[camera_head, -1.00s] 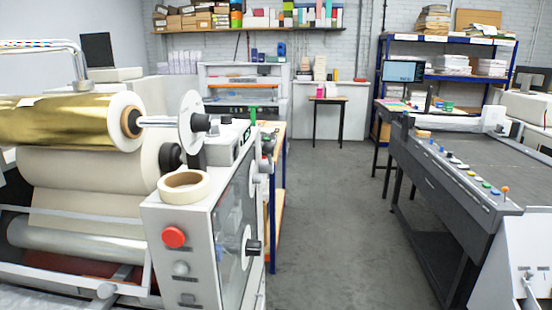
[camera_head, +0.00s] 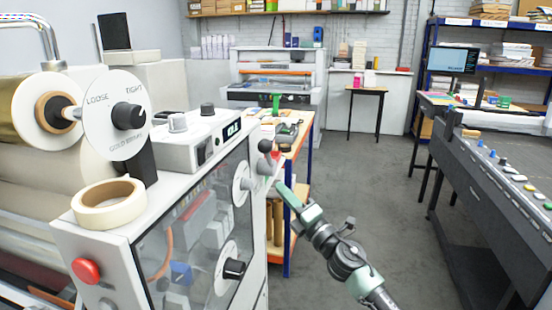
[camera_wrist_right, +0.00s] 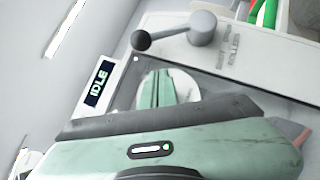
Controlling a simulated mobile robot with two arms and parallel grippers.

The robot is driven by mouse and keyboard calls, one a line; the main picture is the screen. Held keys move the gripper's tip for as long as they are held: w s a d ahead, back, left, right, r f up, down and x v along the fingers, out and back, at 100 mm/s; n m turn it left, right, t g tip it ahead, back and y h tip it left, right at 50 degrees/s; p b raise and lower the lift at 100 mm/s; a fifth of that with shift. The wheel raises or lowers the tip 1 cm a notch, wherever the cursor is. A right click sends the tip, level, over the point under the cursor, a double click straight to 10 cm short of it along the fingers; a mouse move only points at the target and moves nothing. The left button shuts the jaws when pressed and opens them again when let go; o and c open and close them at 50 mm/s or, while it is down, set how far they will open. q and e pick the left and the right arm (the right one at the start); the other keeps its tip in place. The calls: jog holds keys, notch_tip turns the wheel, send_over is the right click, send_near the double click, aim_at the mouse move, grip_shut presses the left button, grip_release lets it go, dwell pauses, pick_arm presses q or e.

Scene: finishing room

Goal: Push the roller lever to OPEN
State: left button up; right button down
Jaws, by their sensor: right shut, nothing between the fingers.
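The roller lever (camera_head: 265,146) is on the right side of the grey laminating machine (camera_head: 120,245), with a dark ball knob. In the right wrist view the lever's dark ball (camera_wrist_right: 141,40) is joined by a short arm to a round grey hub (camera_wrist_right: 202,28). A label beside it reads partly "ROLLERS"; I cannot read its position marks. My right gripper (camera_head: 281,187), with pale green fingers, is shut and empty. It is just below and right of the lever, apart from it. Its fingers also show in the wrist view (camera_wrist_right: 157,78). My left gripper is out of view.
A display (camera_head: 232,129) reads IDLE. A tape roll (camera_head: 108,203) and red button (camera_head: 86,271) are at the machine's front. A workbench (camera_head: 302,132) stands close behind the lever. The aisle floor (camera_head: 385,190) is clear, with a long machine (camera_head: 480,180) at right.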

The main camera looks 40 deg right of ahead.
pick_arm(q)
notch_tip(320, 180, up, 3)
jog(key=p, duration=0.2)
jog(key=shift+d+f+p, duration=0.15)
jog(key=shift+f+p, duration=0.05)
jog(key=shift+p, duration=0.2)
pick_arm(e)
jog(key=w+r+n, duration=0.1)
jog(key=w+r, duration=0.5)
jog(key=w, duration=0.3)
jog(key=shift+a, duration=0.45)
